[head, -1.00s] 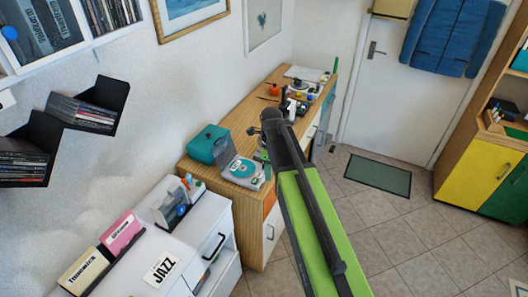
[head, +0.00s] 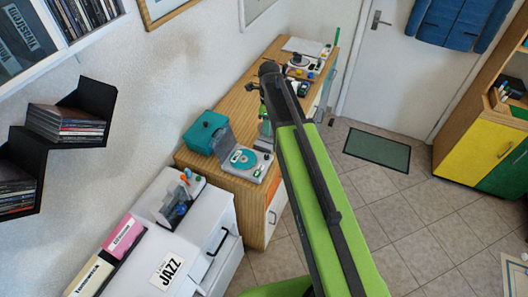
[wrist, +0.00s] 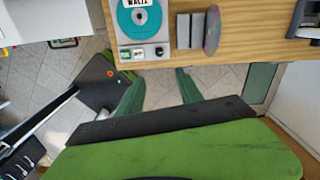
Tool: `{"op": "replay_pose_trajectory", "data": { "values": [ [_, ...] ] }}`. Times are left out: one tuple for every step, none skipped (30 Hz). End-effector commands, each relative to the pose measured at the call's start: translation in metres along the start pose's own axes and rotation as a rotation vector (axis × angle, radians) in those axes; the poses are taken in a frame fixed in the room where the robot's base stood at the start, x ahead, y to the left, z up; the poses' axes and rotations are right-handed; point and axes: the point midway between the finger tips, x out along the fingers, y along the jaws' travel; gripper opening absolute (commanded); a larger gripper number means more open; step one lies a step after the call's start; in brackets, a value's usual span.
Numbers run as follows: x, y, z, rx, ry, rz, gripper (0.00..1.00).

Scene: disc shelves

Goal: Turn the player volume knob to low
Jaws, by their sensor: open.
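The player (head: 243,160) is a grey box with an open lid and a turquoise disc, at the near end of the wooden desk (head: 190,158). In the wrist view the player (wrist: 122,37) shows from above, its disc marked "WALTZ". Small controls line its front edge; a small round one at the right (wrist: 159,51) looks like the knob, but its setting is too small to read. My gripper (wrist: 160,76) is open and empty, its two green fingers apart below the player's front edge in the picture. In the head view my arm mostly hides it.
A teal box (head: 206,131) stands beside the player. Grey blocks (wrist: 190,30) and an upright disc (wrist: 212,30) stand right of the player in the wrist view. A white cabinet (head: 205,225) is nearer. Open tiled floor (head: 400,225) lies right of the desk.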

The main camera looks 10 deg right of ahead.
Motion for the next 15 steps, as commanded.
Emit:
{"op": "replay_pose_trajectory", "data": {
  "values": [
    [0.006, 0.001, 0.002, -0.004, 0.000, 0.000, 0.43],
    [0.010, 0.002, 0.003, -0.005, 0.000, 0.000, 0.43],
    [0.015, 0.002, 0.005, -0.007, 0.000, 0.000, 0.43],
    [0.019, 0.003, 0.006, -0.009, 0.000, 0.000, 0.43],
    [0.024, 0.003, 0.006, -0.010, 0.000, 0.000, 0.43],
    [0.031, 0.004, 0.007, -0.011, 0.000, 0.000, 0.43],
    [0.037, 0.004, 0.008, -0.012, 0.000, 0.000, 0.43],
    [0.043, 0.004, 0.008, -0.013, 0.000, 0.000, 0.43],
    [0.052, 0.004, 0.009, -0.013, 0.000, 0.000, 0.43],
    [0.058, 0.005, 0.009, -0.014, 0.000, 0.000, 0.43],
    [0.065, 0.005, 0.010, -0.015, 0.000, 0.000, 0.43],
    [0.074, 0.005, 0.010, -0.015, 0.000, 0.000, 0.43],
    [0.080, 0.005, 0.010, -0.016, 0.000, 0.000, 0.43],
    [0.086, 0.005, 0.011, -0.016, 0.000, 0.000, 0.43],
    [0.094, 0.005, 0.011, -0.016, 0.000, 0.000, 0.43]
  ]
}}
